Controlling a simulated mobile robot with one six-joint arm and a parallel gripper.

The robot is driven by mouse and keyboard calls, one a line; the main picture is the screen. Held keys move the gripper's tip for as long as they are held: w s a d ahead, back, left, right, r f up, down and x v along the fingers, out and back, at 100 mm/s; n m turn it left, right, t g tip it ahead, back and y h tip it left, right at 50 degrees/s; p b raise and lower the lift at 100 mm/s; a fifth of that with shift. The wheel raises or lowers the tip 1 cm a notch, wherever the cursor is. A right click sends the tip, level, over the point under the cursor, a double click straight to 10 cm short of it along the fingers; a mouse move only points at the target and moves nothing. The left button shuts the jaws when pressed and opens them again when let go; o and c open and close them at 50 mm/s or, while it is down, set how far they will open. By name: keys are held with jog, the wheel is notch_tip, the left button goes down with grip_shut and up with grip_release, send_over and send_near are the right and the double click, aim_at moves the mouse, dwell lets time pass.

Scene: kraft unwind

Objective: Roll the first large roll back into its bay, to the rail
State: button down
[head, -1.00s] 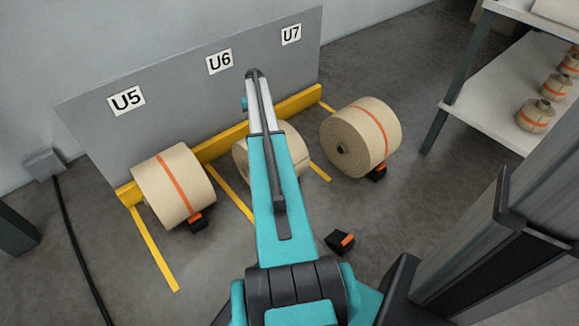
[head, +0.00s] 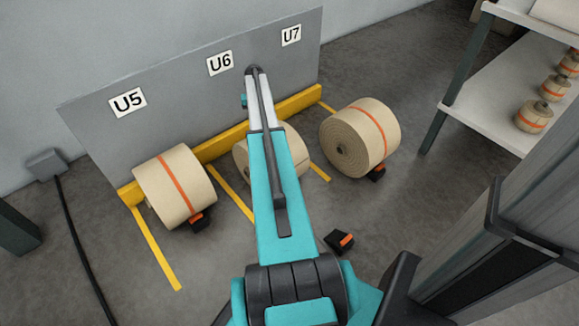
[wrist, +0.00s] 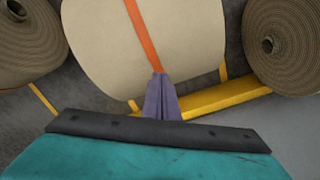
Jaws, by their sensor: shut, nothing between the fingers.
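Three large tan rolls with orange bands lie on the floor before a grey panel marked U5, U6 and U7. The U5 roll (head: 165,195) lies close to the yellow rail (head: 215,147). The middle roll (head: 292,150) is partly hidden by my arm in the head view. The U7 roll (head: 370,135) sits out from the rail. In the wrist view the middle roll (wrist: 110,50) fills the centre, close to the rail (wrist: 215,98); contact is unclear. My gripper (wrist: 160,80) is shut and empty, its tips over or against this roll's orange band.
Black and orange chocks sit at the U5 roll (head: 198,221) and U7 roll (head: 377,173). Another chock (head: 339,241) lies apart on the floor. Yellow lines (head: 158,250) divide the bays. A shelf (head: 480,105) with small rolls stands right; a cable (head: 75,235) runs left.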

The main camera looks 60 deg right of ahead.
jog(key=shift+r+p, duration=0.55)
jog(key=shift+r, duration=0.4)
